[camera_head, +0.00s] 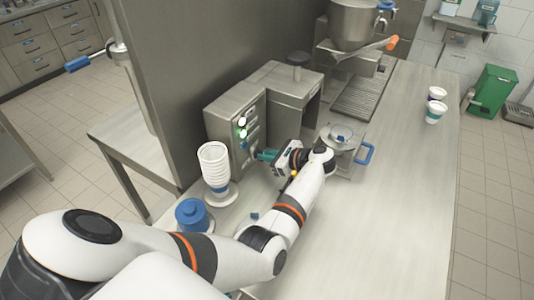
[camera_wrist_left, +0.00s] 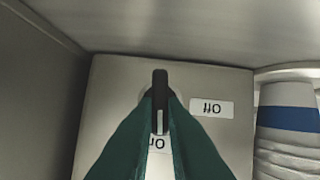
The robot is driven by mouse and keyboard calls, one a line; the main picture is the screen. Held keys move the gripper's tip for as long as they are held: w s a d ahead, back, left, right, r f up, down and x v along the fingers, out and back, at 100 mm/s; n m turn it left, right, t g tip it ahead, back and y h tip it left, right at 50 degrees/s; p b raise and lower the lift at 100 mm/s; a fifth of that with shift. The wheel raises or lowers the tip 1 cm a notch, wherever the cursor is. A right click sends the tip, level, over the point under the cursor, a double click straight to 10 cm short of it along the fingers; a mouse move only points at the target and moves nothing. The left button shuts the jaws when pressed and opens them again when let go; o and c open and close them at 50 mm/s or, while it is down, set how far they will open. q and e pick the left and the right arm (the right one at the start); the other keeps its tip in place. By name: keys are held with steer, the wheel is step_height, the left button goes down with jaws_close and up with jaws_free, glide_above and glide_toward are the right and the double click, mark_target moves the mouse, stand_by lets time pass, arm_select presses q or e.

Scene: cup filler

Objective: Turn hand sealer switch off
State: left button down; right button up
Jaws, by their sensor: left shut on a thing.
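The hand sealer's control box (camera_head: 236,130) is a steel box on the counter with lit round buttons on its face. Its black rotary switch (camera_wrist_left: 160,88) shows in the left wrist view, with a white mark lined up with the "On" label (camera_wrist_left: 157,144). The "Off" label (camera_wrist_left: 212,108) is to the right of the switch, upside down in this view. My left gripper (camera_head: 264,155) is at the box's face, its green fingers closed on the switch, which they partly cover in the left wrist view (camera_wrist_left: 160,110). My right gripper is not in view.
A steel device with a blue handle (camera_head: 365,153) stands right of my gripper. Two cups (camera_head: 435,111) stand farther back. The counter's right side is clear.

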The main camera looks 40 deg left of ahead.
arm_select(q)
steer(key=shift+s+n+t+p, duration=0.2)
steer(key=shift+n+t+p, duration=0.25)
steer(key=shift+n+t, duration=0.2)
steer(key=shift+s+f+n+t+y, duration=0.15)
steer(key=shift+n+t, duration=0.25)
steer(key=shift+n, duration=0.25)
steer(key=shift+f+n+t+y, duration=0.15)
steer(key=shift+n+t, duration=0.2)
steer(key=shift+n, duration=0.25)
steer(key=shift+r, duration=0.1)
steer(key=c, duration=1.5)
jaws_free()
steer(key=shift+d, duration=0.1)
